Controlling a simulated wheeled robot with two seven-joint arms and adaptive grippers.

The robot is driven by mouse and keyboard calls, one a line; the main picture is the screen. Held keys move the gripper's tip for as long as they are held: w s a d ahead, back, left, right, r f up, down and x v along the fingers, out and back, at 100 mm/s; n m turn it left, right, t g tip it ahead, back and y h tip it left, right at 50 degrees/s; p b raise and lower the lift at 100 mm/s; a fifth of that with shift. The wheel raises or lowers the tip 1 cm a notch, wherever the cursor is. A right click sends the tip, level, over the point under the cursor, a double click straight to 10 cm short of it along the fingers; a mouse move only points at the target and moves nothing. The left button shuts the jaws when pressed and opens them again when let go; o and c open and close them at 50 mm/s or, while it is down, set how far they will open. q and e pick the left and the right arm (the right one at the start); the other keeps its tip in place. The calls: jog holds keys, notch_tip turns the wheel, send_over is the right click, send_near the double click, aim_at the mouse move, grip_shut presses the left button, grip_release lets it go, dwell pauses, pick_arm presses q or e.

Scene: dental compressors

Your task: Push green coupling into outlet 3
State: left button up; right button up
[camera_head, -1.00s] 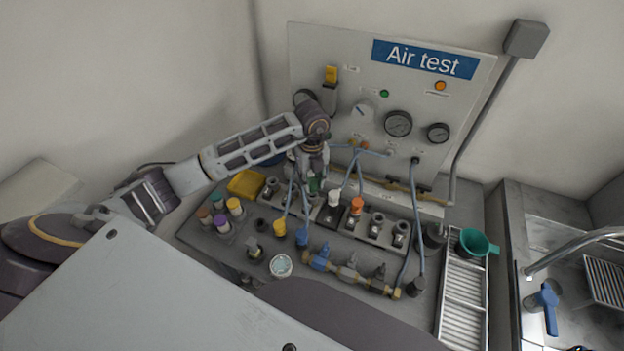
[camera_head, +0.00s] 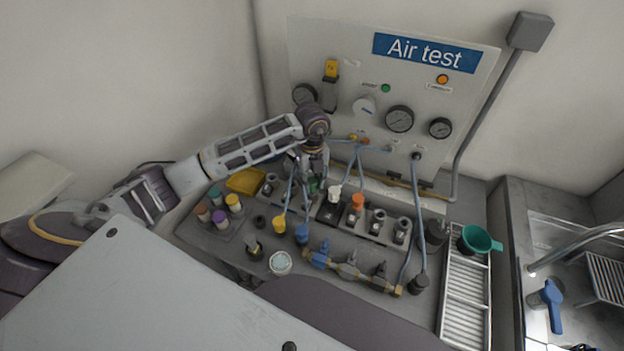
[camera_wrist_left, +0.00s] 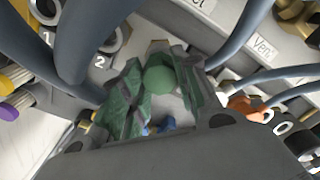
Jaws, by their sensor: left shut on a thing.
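The green coupling (camera_head: 313,187) is at the row of outlets on the bench, below my left gripper (camera_head: 314,178). In the left wrist view the rounded green coupling (camera_wrist_left: 160,80) sits between the fingers of the left gripper (camera_wrist_left: 158,92), which is shut on it. Outlets marked 1 (camera_wrist_left: 46,10) and 2 (camera_wrist_left: 108,40) show at the left of that view. Outlet 3 is hidden behind the gripper and coupling, so I cannot tell whether the coupling is seated. My right gripper is not in view.
Blue-grey hoses (camera_head: 360,172) hang close around the gripper. A white coupling (camera_head: 334,194) and an orange one (camera_head: 357,202) stand just to the right. The Air test panel (camera_head: 450,110) rises behind. A brass manifold with a blue valve (camera_head: 320,256) lies in front.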

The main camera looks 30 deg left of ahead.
pick_arm(q)
jog(key=shift+f, duration=0.3)
jog(key=o, duration=1.1)
jog(key=shift+r, duration=0.15)
notch_tip(320, 180, up, 12)
dwell(0.7)
